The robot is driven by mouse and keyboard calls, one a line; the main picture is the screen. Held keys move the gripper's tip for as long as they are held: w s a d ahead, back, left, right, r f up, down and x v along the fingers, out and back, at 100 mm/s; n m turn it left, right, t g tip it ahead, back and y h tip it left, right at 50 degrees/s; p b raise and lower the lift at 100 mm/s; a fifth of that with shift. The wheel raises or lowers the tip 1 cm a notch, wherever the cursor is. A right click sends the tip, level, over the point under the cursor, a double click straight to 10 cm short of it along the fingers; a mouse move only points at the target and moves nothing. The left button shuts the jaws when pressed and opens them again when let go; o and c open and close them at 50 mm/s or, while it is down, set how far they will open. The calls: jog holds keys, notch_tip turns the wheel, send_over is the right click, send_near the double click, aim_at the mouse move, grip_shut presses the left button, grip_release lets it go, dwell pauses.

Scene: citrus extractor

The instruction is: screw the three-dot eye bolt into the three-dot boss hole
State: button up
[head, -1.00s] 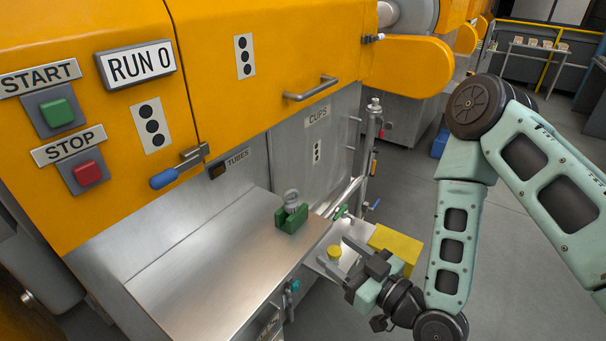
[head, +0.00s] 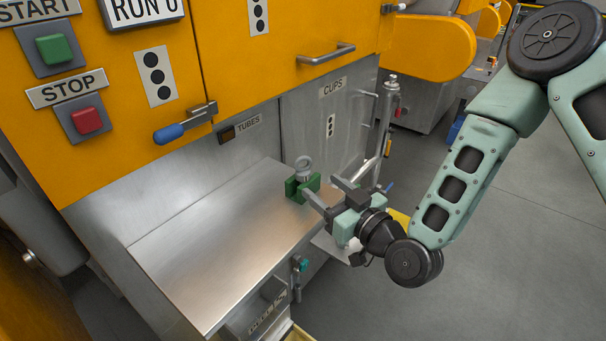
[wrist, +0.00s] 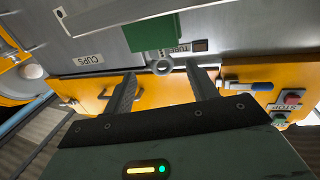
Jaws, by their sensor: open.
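A grey metal eye bolt (head: 303,166) stands upright in a green block (head: 299,189) at the right end of the steel shelf. In the wrist view, the bolt's ring (wrist: 161,67) shows ahead between the two spread fingers, below the green block (wrist: 153,33), not held. No boss hole can be made out.
The steel shelf (head: 205,228) is otherwise bare. A blue-handled latch (head: 183,127) sits on the orange housing above it. An upright pipe (head: 384,125) stands behind my gripper. A yellow thing (head: 400,217) lies partly hidden behind my wrist.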

aim_at(304, 172)
jog(key=x, duration=0.2)
jog(key=shift+w+a+r+p, duration=0.15)
jog(key=shift+w+a+p, duration=0.1)
jog(key=shift+w+p, duration=0.1)
jog(key=p+x, duration=0.2)
jog(key=x, duration=0.2)
jog(key=shift+r, duration=0.1)
jog(key=shift+w+a+f+p, duration=0.2)
jog(key=shift+w+a+p, duration=0.2)
jog(key=shift+w, duration=0.1)
jog(key=c, duration=1.1)
